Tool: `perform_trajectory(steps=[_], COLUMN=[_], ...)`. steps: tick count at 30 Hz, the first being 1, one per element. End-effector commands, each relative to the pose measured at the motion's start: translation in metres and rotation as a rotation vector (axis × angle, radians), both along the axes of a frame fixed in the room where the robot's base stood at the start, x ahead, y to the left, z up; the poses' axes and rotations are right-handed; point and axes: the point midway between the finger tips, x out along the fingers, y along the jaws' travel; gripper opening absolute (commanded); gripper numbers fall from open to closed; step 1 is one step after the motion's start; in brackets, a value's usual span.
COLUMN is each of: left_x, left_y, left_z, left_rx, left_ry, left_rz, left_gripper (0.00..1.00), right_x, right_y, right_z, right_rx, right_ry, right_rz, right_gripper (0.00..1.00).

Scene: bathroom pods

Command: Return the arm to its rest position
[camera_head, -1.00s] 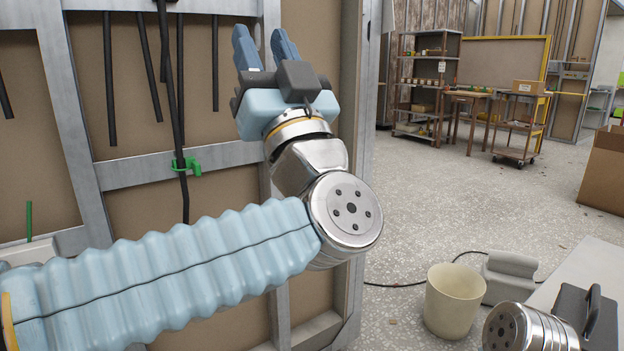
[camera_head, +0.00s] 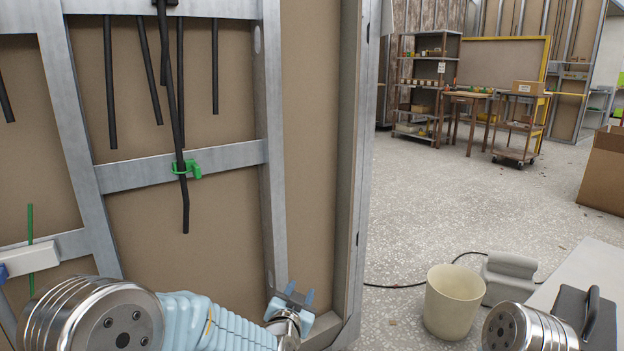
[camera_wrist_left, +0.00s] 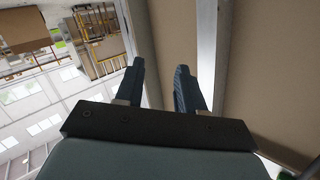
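My left gripper (camera_head: 297,296) is low at the bottom centre of the head view, in front of the lower part of the framed wall panel (camera_head: 310,150). In the left wrist view its two dark fingers (camera_wrist_left: 160,85) stand apart with nothing between them, so it is open and empty. My left arm, in a light blue ribbed sleeve, comes in along the bottom edge. My right gripper is not seen; only a metal joint of my right arm shows at the lower right.
A green clip (camera_head: 187,169) holds a black cable (camera_head: 184,205) on the metal crossbar. A cream bucket (camera_head: 453,302) and a grey block (camera_head: 510,277) stand on the floor at right. A cardboard box (camera_head: 604,172) is at the right edge. Open floor lies beyond.

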Motion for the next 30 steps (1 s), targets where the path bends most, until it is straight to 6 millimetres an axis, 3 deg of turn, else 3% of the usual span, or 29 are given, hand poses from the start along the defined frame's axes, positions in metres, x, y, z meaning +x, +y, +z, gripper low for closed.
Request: perform_trajectory(steps=[1,5,6,9,12,15,19,23,30], left_x=[-0.008,-0.046,-0.064,-0.118,-0.181,-0.238,-0.289,-0.308,-0.309], left_y=[0.014,0.043,0.051,0.071,0.083,0.088,0.088,0.088,0.088], left_z=[-0.046,-0.149,-0.179,-0.246,-0.295,-0.325,-0.34,-0.344,-0.345], left_rx=[-0.018,-0.102,-0.134,-0.224,-0.317,-0.403,-0.478,-0.507,-0.508], left_ry=[0.115,0.417,0.515,0.763,1.001,1.199,1.369,1.435,1.437], left_rz=[0.005,0.031,0.045,0.098,0.161,0.227,0.285,0.309,0.311], left_gripper=[0.38,0.38,0.38,0.38,0.38,0.38,0.38,0.38,0.38], right_x=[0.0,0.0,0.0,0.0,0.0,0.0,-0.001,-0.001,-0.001], right_y=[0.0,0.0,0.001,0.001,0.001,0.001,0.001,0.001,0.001], right_z=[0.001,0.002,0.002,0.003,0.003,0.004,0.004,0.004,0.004], right_rx=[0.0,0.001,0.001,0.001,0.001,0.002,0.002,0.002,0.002], right_ry=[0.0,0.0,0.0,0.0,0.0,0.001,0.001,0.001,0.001], right_rz=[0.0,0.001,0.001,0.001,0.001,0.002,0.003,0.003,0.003], right_gripper=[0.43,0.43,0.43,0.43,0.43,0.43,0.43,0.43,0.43])
